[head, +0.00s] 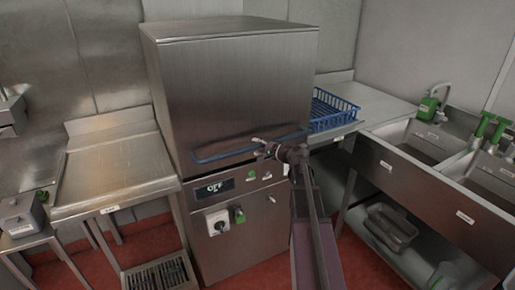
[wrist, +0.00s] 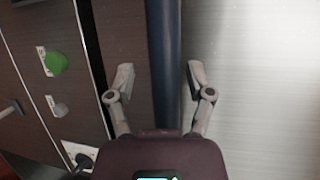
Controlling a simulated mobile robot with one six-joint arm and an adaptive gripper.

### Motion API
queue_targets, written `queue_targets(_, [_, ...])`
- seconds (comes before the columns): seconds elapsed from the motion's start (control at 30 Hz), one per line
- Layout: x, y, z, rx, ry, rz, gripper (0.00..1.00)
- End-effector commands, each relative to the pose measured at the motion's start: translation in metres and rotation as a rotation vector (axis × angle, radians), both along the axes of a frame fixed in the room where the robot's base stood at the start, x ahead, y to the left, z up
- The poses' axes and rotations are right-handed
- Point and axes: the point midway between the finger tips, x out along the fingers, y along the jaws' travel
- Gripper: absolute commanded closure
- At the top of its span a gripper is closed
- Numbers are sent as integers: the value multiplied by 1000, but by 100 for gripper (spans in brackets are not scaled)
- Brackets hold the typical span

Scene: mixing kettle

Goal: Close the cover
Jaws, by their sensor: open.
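The cover (head: 235,90) is the large steel hood of the boxy machine. Its lower edge is close above the control panel; I cannot tell whether it is fully seated. A blue bar handle (head: 222,154) runs across its lower front. My gripper (head: 259,148) is at the right part of this handle. In the wrist view, the dark blue handle (wrist: 164,50) passes between the two spread fingers of my gripper (wrist: 158,78), with gaps visible on both sides. The gripper is open and holds nothing.
The control panel (head: 232,183) with an OFF display, a knob and green buttons is below the handle. A steel table (head: 115,170) adjoins on the left. A blue rack (head: 335,108) is on the right counter, beside the sinks (head: 415,145). A floor grate (head: 160,275) lies front left.

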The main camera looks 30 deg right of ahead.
Motion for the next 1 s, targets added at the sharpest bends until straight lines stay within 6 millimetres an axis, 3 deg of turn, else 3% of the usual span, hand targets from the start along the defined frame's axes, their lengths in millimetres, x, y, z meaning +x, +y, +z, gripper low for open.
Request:
queue_targets(0.37, [0, -1, 15, 1, -1, -1, 32])
queue_targets(1.0, [0, -1, 68, 3, -2, -3, 32])
